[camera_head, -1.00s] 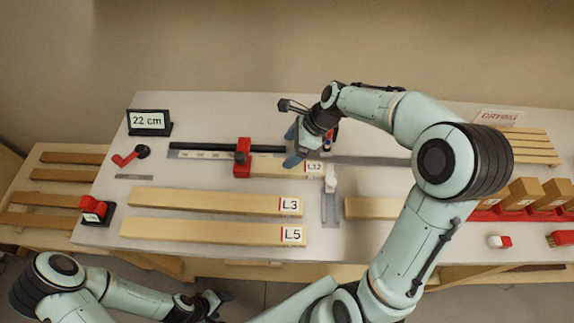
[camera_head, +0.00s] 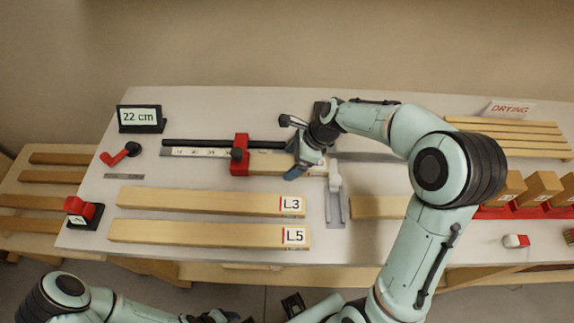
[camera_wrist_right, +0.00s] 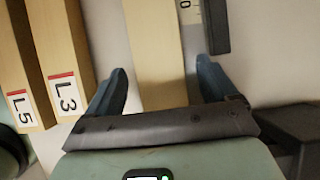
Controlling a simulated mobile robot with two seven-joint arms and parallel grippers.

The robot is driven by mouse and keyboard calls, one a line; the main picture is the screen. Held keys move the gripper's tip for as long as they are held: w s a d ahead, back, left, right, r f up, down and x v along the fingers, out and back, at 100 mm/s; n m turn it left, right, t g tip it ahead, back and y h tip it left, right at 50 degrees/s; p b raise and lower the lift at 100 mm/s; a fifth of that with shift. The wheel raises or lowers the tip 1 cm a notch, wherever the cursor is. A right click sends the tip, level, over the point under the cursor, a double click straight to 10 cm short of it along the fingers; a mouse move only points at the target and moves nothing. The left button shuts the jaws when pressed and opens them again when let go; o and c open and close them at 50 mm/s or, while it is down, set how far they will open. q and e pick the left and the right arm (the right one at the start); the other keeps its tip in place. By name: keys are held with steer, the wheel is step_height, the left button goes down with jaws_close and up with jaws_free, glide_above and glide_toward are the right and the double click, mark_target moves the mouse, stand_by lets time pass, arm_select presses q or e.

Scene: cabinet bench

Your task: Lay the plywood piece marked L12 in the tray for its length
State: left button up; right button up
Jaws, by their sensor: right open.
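The plywood piece taken to be L12 (camera_head: 270,161) lies along the ruler, right of the red stop (camera_head: 240,155). Its label is now hidden behind my right gripper (camera_head: 300,166). In the right wrist view, my right gripper (camera_wrist_right: 160,78) is open, with a finger on either side of the pale piece (camera_wrist_right: 156,45) and gaps between fingers and wood. I cannot tell how high the fingertips are. My left gripper (camera_head: 212,317) is at the bottom edge, cut off, and its jaws are unclear. I cannot make out a tray marked for a length.
Boards L3 (camera_head: 210,201) and L5 (camera_head: 205,233) lie in front. A 22 cm display (camera_head: 141,118) stands back left. A metal bracket with a white upright (camera_head: 335,195) stands close right of my gripper. Right are a slatted rack (camera_head: 510,136) by a DRYING sign and a red block holder (camera_head: 500,212).

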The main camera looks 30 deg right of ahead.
steer(key=c, duration=1.2)
steer(key=shift+s+a, duration=0.1)
steer(key=shift+s, duration=0.05)
arm_select(q)
steer(key=shift+r, duration=0.1)
arm_select(e)
steer(key=shift+s+a+r, duration=0.15)
steer(key=shift+s+a, duration=0.05)
steer(key=shift+s, duration=0.15)
step_height(320, 180, up, 6)
steer(key=p, duration=0.4)
steer(key=shift+w+f, duration=0.1)
steer(key=shift+f, duration=0.15)
step_height(320, 180, up, 2)
steer(key=shift+r+p, duration=0.25)
steer(key=shift+p, duration=0.7)
arm_select(q)
steer(key=w+r+t, duration=0.1)
steer(key=w+r, duration=0.6)
steer(key=r, duration=0.1)
arm_select(e)
step_height(320, 180, up, 2)
